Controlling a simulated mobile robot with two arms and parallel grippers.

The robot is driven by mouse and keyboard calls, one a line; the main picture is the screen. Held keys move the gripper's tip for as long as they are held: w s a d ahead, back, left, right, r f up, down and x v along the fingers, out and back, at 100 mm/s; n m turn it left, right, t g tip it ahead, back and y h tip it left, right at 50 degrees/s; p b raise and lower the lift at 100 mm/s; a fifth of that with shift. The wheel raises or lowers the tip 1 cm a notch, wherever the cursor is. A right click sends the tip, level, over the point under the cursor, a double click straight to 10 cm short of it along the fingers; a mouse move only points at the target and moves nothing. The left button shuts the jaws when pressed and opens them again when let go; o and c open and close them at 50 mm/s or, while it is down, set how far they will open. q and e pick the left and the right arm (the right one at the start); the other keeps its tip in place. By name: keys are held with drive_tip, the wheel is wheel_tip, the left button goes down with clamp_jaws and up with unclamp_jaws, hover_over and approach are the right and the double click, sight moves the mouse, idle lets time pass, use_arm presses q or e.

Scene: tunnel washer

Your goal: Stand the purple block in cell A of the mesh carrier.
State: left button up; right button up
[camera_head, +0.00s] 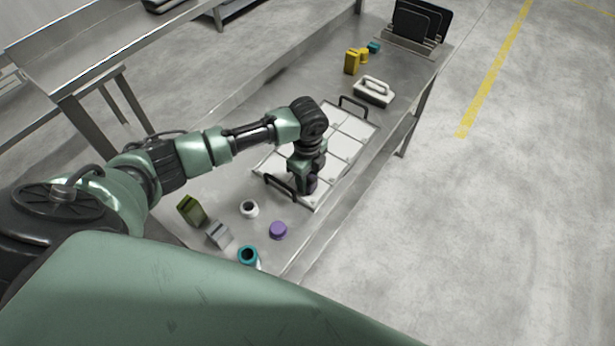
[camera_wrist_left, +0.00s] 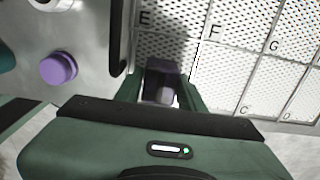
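The mesh carrier (camera_head: 345,150) is a white perforated tray with black handles, lying on the steel table. My left gripper (camera_head: 308,186) points down over its near end. The purple block (camera_head: 313,184) shows as a small dark purple patch at the fingertips. In the left wrist view the block (camera_wrist_left: 160,88) sits between the two fingers, in shadow, and the gripper looks shut on it. Letters E, F, G, C and D show on the carrier (camera_wrist_left: 225,75); the gripper hides the area below E, so cell A's letter is not visible. I cannot tell whether the block touches the carrier floor.
A purple round piece (camera_head: 278,230), a white ring (camera_head: 249,209), a teal cup (camera_head: 248,255), a grey block (camera_head: 218,234) and an olive block (camera_head: 191,210) stand near the carrier. Beyond it are a white handled box (camera_head: 374,91) and yellow pieces (camera_head: 352,62).

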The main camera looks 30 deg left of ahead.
sight(308, 178)
use_arm(q)
drive_tip(key=shift+o, duration=1.2)
drive_tip(key=shift+r, duration=0.15)
wheel_tip(308, 178, up, 12)
drive_tip(key=b, duration=0.1)
